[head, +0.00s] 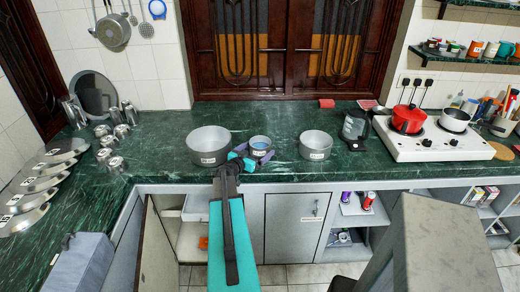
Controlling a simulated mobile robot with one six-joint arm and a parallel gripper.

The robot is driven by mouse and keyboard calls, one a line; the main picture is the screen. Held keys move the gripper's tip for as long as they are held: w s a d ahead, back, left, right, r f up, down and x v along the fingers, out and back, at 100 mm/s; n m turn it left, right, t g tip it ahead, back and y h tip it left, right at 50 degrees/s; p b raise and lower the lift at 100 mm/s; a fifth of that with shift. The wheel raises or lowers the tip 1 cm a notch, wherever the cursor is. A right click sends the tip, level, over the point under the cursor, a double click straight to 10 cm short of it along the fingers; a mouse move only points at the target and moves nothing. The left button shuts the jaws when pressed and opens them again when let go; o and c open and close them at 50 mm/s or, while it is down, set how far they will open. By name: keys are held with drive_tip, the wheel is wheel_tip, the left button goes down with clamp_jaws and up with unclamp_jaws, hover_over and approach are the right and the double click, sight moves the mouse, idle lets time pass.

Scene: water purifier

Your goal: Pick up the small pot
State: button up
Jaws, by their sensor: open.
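A small grey pot (260,141) with a bluish inside stands upright on the green counter, between two larger pots.
A large grey pot (208,156) stands close at the left of my gripper, and a medium grey pot (316,153) at the right. A glass jug (355,128) and a white stove (433,148) stand further right. The counter (265,108) behind is clear.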

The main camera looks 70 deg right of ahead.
drive_tip(key=shift+c, duration=0.2)
drive_tip(key=c, duration=1.3)
drive_tip(key=shift+r, duration=0.3)
wheel_tip(320, 180, up, 9)
drive_tip(key=b, duration=0.1)
drive_tip(key=shift+r, duration=0.15)
idle(0.5)
idle(0.7)
